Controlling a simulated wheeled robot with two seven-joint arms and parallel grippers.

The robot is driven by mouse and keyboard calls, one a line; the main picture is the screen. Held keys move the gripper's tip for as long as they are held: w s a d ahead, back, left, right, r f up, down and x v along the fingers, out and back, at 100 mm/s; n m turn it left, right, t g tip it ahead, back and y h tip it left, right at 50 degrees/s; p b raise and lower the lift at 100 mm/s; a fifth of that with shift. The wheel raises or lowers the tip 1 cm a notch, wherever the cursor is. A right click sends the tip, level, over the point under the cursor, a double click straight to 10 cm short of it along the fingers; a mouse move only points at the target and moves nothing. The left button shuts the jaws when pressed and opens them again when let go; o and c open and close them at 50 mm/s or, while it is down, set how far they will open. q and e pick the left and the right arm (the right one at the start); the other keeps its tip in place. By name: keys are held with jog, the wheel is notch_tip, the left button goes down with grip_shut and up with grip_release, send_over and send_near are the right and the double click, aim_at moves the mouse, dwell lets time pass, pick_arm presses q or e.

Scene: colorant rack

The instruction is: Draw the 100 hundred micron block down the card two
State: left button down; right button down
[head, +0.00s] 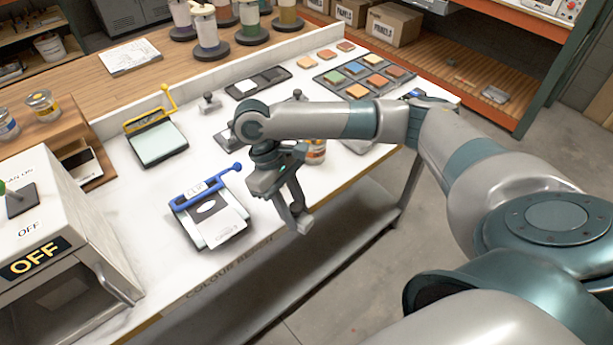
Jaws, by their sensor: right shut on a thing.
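My right gripper (297,217) hangs just past the front edge of the bench, to the right of the blue-clamped board. It is shut on a small grey block (303,224); its marking is too small to read. A board with a blue clamp (205,187) holds a white card (217,222) with a dark band and a white oval. Farther back, a board with a yellow clamp (147,121) holds a pale green sheet (159,144). I cannot read which is card two. My left gripper is not in view.
A white box marked OFF (52,235) stands at the left front. A small metal piece (210,103) stands behind the blue-clamped board. A tray of coloured tiles (338,77) sits at the back right. An orange-labelled jar (316,152) stands behind my right wrist.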

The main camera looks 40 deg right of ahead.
jog(key=s+a+f+m+b, duration=0.1)
jog(key=a+f+m+b, duration=0.1)
jog(key=f, duration=0.3)
jog(key=s+a+f+m+y+b, duration=0.1)
jog(key=s+a+f+m+b, duration=0.1)
jog(key=a+f+b, duration=0.1)
jog(key=shift+s+a+f+b, duration=0.25)
jog(key=shift+f+b, duration=0.25)
jog(key=shift+f, duration=0.35)
